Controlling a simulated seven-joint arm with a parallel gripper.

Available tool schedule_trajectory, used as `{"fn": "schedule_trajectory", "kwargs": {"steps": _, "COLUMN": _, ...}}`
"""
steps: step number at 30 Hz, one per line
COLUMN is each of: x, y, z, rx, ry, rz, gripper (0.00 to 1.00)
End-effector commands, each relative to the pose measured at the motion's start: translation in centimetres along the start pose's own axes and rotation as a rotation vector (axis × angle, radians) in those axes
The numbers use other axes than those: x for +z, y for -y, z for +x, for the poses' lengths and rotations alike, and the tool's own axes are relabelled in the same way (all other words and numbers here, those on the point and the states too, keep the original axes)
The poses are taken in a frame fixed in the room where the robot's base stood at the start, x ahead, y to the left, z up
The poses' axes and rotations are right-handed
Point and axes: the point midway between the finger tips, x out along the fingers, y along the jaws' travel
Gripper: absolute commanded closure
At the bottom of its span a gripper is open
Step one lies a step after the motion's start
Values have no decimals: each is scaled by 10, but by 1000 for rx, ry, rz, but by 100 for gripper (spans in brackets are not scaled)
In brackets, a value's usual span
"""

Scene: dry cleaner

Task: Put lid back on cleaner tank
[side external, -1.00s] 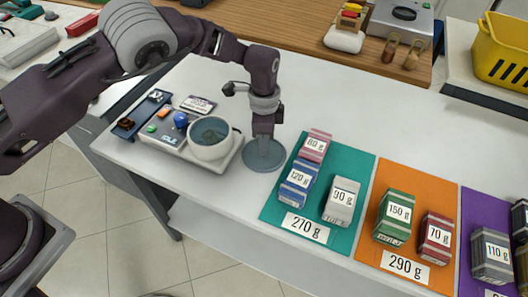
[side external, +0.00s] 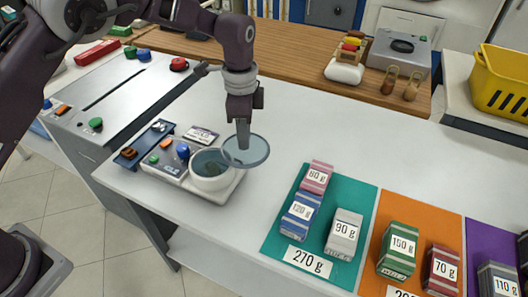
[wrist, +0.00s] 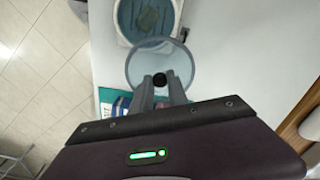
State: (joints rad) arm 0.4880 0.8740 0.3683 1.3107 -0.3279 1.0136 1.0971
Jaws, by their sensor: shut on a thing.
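The cleaner tank (side external: 211,183) is a round white bowl with a blue-grey inside, set in a pale unit with coloured knobs. It also shows at the top of the wrist view (wrist: 124,28). The lid (side external: 257,153) is a round, clear bluish disc with a black knob (wrist: 159,81). My gripper (side external: 243,146) is shut on the knob and holds the lid raised and tilted, up and to the right of the tank in the side view. In the wrist view the lid (wrist: 140,62) lies just below the tank, and the tank's opening is uncovered.
A teal mat (side external: 277,240) with several labelled boxes lies right of the tank. An orange mat (side external: 449,215) and a purple mat lie farther right. A blue tray (side external: 129,162) sits left of the tank. The white counter behind is clear.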

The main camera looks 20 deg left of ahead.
Motion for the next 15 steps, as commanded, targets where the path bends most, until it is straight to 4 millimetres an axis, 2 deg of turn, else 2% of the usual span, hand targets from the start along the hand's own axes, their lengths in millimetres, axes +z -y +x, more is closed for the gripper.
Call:
{"fn": "schedule_trajectory", "kwargs": {"steps": 3, "x": 44, "y": 2, "z": -16, "rx": 1, "ry": -2, "rz": -5, "gripper": 100}}
{"fn": "schedule_trajectory", "kwargs": {"steps": 6, "x": 73, "y": -1, "z": -25, "rx": 2, "ry": -2, "rz": 2, "gripper": 100}}
{"fn": "schedule_trajectory", "kwargs": {"steps": 9, "x": 87, "y": -4, "z": -27, "rx": 3, "ry": -2, "rz": 9, "gripper": 100}}
{"fn": "schedule_trajectory", "kwargs": {"steps": 15, "x": 89, "y": -5, "z": -10, "rx": 5, "ry": 0, "rz": 12, "gripper": 100}}
